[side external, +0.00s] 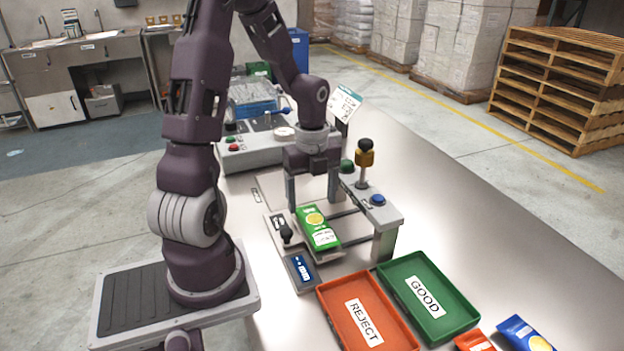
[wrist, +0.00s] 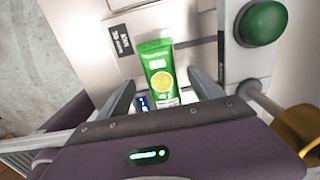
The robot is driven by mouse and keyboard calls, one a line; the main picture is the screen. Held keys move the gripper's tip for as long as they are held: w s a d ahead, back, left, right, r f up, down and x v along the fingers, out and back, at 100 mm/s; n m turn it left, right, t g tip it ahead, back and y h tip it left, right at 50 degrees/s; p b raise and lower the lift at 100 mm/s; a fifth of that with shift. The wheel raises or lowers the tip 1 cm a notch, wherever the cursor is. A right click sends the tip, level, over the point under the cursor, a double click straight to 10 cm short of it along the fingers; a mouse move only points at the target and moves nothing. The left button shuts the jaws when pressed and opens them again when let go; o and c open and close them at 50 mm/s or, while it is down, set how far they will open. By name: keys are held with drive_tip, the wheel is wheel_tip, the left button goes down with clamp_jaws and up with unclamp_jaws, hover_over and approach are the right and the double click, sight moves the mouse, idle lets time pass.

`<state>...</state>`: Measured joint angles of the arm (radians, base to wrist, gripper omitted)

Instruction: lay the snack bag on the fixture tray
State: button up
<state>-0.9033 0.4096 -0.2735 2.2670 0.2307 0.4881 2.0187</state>
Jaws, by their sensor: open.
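The green snack bag (side external: 318,229), with a yellow round print, lies flat on a grey tray-like plate (side external: 328,257) in the fixture beside the blue display. My gripper (side external: 312,202) is open above and slightly behind the bag, fingers pointing down. In the wrist view the snack bag (wrist: 160,82) shows between the two spread fingers of my gripper (wrist: 161,77), with nothing held. The bag's lower end is partly hidden there by my gripper body. I cannot tell the exact height of the fingertips above the bag.
A red REJECT tray (side external: 333,302) and a green GOOD tray (side external: 458,305) stand in front. An orange bag (side external: 474,341) and a blue bag (side external: 524,334) lie right of them. A post with an amber knob (side external: 365,158) and a blue button (side external: 378,199) stand close right of my gripper.

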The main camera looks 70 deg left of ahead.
sight(312, 214)
drive_tip(key=s+d+r+n+t+y, duration=0.1)
drive_tip(key=d+r+n, duration=0.25)
drive_tip(key=r, duration=0.35)
drive_tip(key=d+r+n+y, duration=0.1)
drive_tip(key=d+r+n, duration=0.2)
drive_tip(key=d+r, duration=0.25)
drive_tip(key=s+d+r+n+t+h, duration=0.2)
drive_tip(key=s+d+r+n+t, duration=0.2)
drive_tip(key=s+d+n, duration=0.5)
drive_tip(key=shift+d+r+n+t, duration=0.3)
drive_tip(key=shift+d+r+n, duration=0.3)
drive_tip(key=shift+n, duration=0.65)
drive_tip(key=shift+w+a+r, duration=0.1)
drive_tip(key=shift+a+r, duration=0.05)
